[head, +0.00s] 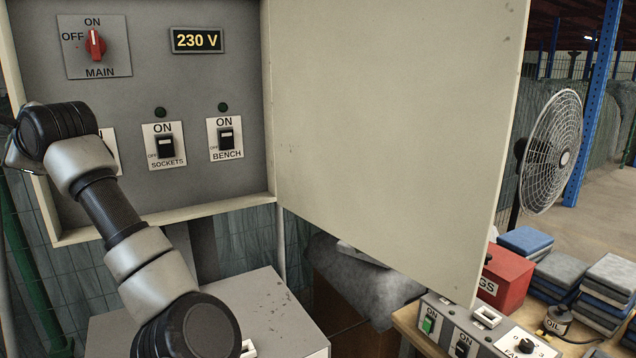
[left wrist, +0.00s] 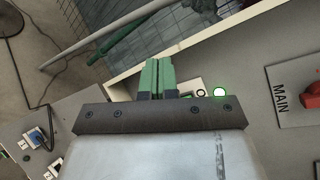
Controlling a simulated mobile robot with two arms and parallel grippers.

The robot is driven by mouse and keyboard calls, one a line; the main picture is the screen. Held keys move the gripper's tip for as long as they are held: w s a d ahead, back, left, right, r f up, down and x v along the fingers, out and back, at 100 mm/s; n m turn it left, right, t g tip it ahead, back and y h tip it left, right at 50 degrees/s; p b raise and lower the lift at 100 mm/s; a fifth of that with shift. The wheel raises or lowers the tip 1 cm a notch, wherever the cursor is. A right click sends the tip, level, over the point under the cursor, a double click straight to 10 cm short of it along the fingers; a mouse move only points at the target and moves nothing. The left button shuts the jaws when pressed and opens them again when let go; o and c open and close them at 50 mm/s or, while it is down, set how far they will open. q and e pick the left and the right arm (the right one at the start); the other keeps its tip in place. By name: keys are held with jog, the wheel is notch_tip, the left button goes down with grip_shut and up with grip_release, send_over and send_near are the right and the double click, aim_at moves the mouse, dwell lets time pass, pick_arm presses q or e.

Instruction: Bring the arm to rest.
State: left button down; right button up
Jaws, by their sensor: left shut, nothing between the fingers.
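My left arm (head: 110,205) rises from the bottom of the head view and bends across the left side of an open electrical cabinet (head: 160,215). Its far end reaches the left picture edge, and the fingers do not show clearly there. In the left wrist view my left gripper (left wrist: 158,78) has its green fingers together, with nothing between them. They are near the cabinet's pale edge; I cannot tell whether they touch it. My right gripper is not in view.
The cabinet holds a red main knob (head: 95,44) pointing to ON, a display (head: 197,40) reading 230 V, and switches for sockets (head: 165,146) and bench (head: 226,139). My arm partly covers another switch plate. The door (head: 390,130) stands open. A fan (head: 550,152) stands right.

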pick_arm(q)
jog(key=s+d+f+n+t+h, duration=0.1)
jog(key=d+f+n+t+h, duration=0.7)
jog(key=n, duration=0.6)
jog(key=d+f+n+t+h, duration=0.5)
jog(key=d+f+n+t, duration=0.2)
jog(key=d+n+t, duration=0.55)
jog(key=s+d+f+m+g+h, duration=0.25)
jog(key=f+m+g, duration=0.25)
jog(key=f, duration=0.3)
jog(key=s+d+f+m+g+h, duration=0.25)
jog(key=f+m+g, duration=0.2)
jog(key=f, duration=0.45)
jog(key=s+d+f+m+g, duration=0.35)
jog(key=s+f+g, duration=0.35)
jog(key=s+f, duration=0.45)
jog(key=s+a+f+m+g+y, duration=0.1)
jog(key=s+f+m+g+y, duration=0.1)
jog(key=s+f+g, duration=0.4)
jog(key=s+f+m+g+y, duration=0.1)
jog(key=s+f+m+y, duration=0.15)
jog(key=s, duration=0.55)
notch_tip(320, 180, down, 25)
jog(key=g, duration=0.1)
jog(key=s+a+f+g, duration=0.1)
jog(key=s+a+f, duration=0.2)
jog(key=s+f, duration=1.4)
jog(key=shift+g+h, duration=0.3)
jog(key=shift+h, duration=0.05)
